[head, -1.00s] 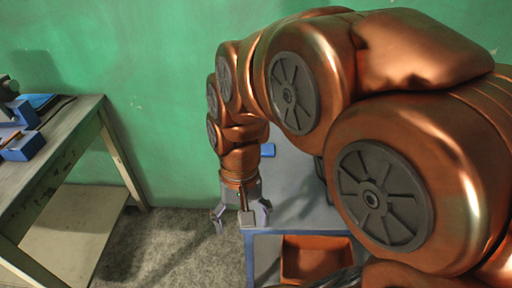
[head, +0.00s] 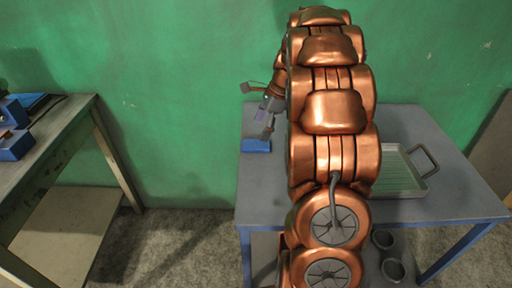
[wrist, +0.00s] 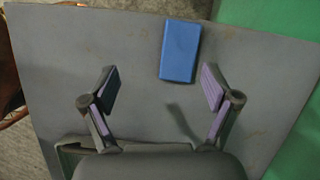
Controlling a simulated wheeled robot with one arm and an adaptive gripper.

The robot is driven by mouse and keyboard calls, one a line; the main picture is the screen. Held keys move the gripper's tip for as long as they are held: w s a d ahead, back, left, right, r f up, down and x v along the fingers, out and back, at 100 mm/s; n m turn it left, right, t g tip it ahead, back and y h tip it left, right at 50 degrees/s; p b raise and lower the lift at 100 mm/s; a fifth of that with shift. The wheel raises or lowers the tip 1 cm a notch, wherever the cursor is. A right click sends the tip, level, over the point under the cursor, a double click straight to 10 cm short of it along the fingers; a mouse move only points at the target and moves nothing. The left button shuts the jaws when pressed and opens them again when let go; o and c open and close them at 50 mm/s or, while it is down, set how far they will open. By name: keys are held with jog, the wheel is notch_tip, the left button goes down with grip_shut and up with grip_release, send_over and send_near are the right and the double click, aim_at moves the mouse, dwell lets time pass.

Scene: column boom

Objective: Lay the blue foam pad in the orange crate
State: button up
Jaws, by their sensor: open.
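The blue foam pad (head: 256,146) lies flat on the grey table near its left edge. In the wrist view the pad (wrist: 180,50) lies beyond my fingertips, a little right of the middle. My gripper (wrist: 160,88) is open and empty, with its two fingers wide apart and the pad not between them. In the head view my gripper (head: 266,118) is above the table close to the pad, partly hidden by my arm. The orange crate cannot be made out clearly now; my arm covers the area under the table where it showed earlier.
A pale tray (head: 400,183) with a handle stands on the right of the grey table (head: 440,150). Dark round cups (head: 392,270) are below the table. A workbench (head: 50,140) with blue items stands at the left. A green wall (head: 180,110) is close behind.

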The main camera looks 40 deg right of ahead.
aim_at(256, 144)
jog(key=d, duration=0.1)
jog(key=d+m, duration=0.1)
jog(key=w+d+f, duration=0.1)
jog(key=shift+d, duration=0.1)
jog(key=shift+d+m, duration=0.25)
jog(key=shift+m, duration=0.15)
jog(key=shift+w+f+t, duration=0.1)
jog(key=shift+f+t, duration=0.2)
jog(key=shift+a+x, duration=0.1)
jog(key=shift+x, duration=1.7)
jog(key=shift+a+x, duration=0.15)
jog(key=shift+x, duration=1.7)
jog(key=shift+r, duration=0.15)
jog(key=c, duration=1)
jog(key=shift+c, duration=0.2)
jog(key=shift+r, duration=0.1)
